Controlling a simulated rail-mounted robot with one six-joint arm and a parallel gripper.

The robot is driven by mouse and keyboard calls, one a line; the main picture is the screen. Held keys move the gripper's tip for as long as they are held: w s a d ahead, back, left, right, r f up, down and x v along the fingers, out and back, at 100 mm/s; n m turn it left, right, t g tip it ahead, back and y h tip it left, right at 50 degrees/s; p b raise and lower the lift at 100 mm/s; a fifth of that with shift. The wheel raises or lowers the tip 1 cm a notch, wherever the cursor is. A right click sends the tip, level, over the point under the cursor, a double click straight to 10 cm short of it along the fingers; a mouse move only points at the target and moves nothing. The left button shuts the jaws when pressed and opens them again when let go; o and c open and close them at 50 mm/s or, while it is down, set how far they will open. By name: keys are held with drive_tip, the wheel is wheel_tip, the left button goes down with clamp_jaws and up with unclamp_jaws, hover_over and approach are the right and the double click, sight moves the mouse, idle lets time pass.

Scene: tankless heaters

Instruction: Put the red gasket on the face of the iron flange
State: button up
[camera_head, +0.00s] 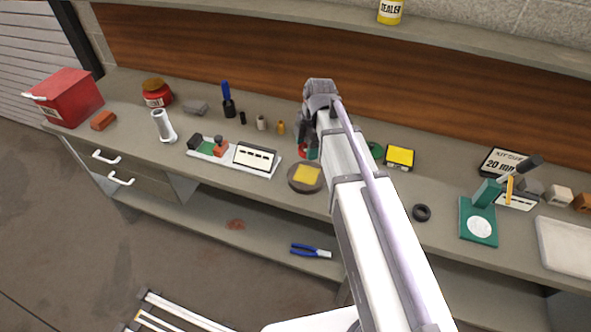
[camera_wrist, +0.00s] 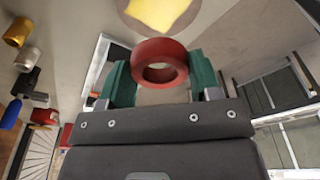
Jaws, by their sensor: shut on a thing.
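My gripper (camera_wrist: 160,84) is shut on the red gasket (camera_wrist: 160,47), a thick ring held between its green fingertips. In the head view, my gripper (camera_head: 309,150) is over the middle of the bench, mostly hidden behind my arm, with a bit of the red gasket (camera_head: 302,151) showing. A grey metal pipe piece with a flared base (camera_head: 164,126) stands on the left of the bench, apart from the gripper; it looks like the iron flange, but I cannot be sure.
A round brown dish (camera_head: 294,184) with a yellow piece lies near the gripper. Left of it is a white tray (camera_head: 262,172) with blocks. A black ring (camera_head: 422,212) and a green ring (camera_head: 376,150) lie right of my arm. A red toolbox (camera_head: 68,98) stands far left.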

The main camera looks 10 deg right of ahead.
sight(306, 175)
wheel_tip(306, 175, down, 10)
drive_tip(key=b, duration=0.8)
drive_tip(key=shift+d+b, duration=0.1)
drive_tip(key=shift+b, duration=0.3)
drive_tip(key=shift+r, duration=0.25)
drive_tip(key=shift+f, duration=0.2)
drive_tip(key=o, duration=0.9)
drive_tip(key=r+p, duration=0.4)
drive_tip(key=d+r+p, duration=0.1)
drive_tip(key=r+p, duration=0.7)
drive_tip(key=shift+w+d+r+p, duration=0.2)
drive_tip(key=shift+d+r+p, duration=0.1)
drive_tip(key=shift+d+p, duration=0.05)
drive_tip(key=shift+s+f+m, duration=0.15)
drive_tip(key=shift+s+m, duration=0.15)
drive_tip(key=shift+s, duration=0.05)
drive_tip(key=s+a+m+h, duration=0.1)
drive_tip(key=s+m, duration=1.3)
drive_tip(key=m, duration=0.6)
drive_tip(key=shift+a+h, duration=0.4)
